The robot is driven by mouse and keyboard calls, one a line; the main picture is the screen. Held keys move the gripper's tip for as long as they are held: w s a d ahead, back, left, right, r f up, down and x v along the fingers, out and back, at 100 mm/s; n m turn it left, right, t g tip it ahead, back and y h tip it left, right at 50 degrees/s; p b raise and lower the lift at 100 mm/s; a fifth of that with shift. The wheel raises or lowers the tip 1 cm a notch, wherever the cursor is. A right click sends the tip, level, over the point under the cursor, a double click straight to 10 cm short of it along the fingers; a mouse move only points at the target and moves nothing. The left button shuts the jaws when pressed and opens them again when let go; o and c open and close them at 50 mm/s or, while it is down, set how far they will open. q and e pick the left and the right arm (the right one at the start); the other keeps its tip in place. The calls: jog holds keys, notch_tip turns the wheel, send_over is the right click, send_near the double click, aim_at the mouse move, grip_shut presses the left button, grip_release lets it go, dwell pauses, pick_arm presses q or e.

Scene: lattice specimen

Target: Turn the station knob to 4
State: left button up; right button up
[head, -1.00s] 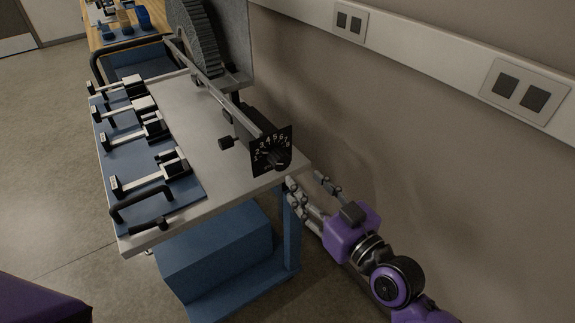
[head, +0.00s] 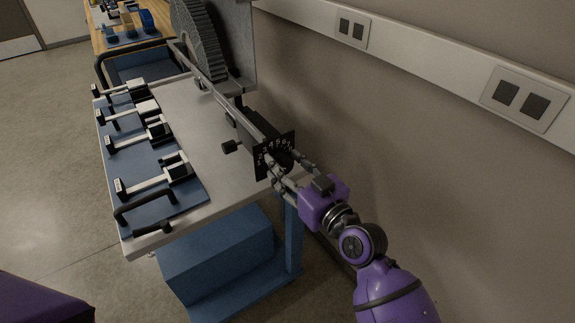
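The station knob sits on a black dial plate (head: 262,160) with white numbers, at the near right corner of the bench. My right gripper (head: 283,168) is at the plate, its fingers spread in front of the dial on either side of the knob area. The fingers cover the knob and part of the numbers, so where the knob points is hidden. I cannot tell whether the fingertips touch the knob. My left gripper is not in the head view.
The bench top (head: 205,115) carries a blue panel (head: 150,212) with several clamps and handles at left. A grey geared unit (head: 200,40) stands at the back. A blue box (head: 215,255) is below. The wall (head: 400,150) is close at right.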

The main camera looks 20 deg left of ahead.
jog(key=c, duration=1)
jog(key=shift+m, duration=1.4)
jog(key=m, duration=0.3)
jog(key=shift+w+p, duration=0.1)
jog(key=shift+p, duration=0.3)
jog(key=shift+m, duration=1.2)
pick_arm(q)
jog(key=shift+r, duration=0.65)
pick_arm(e)
jog(key=shift+f+m, duration=0.1)
jog(key=shift+m, duration=0.5)
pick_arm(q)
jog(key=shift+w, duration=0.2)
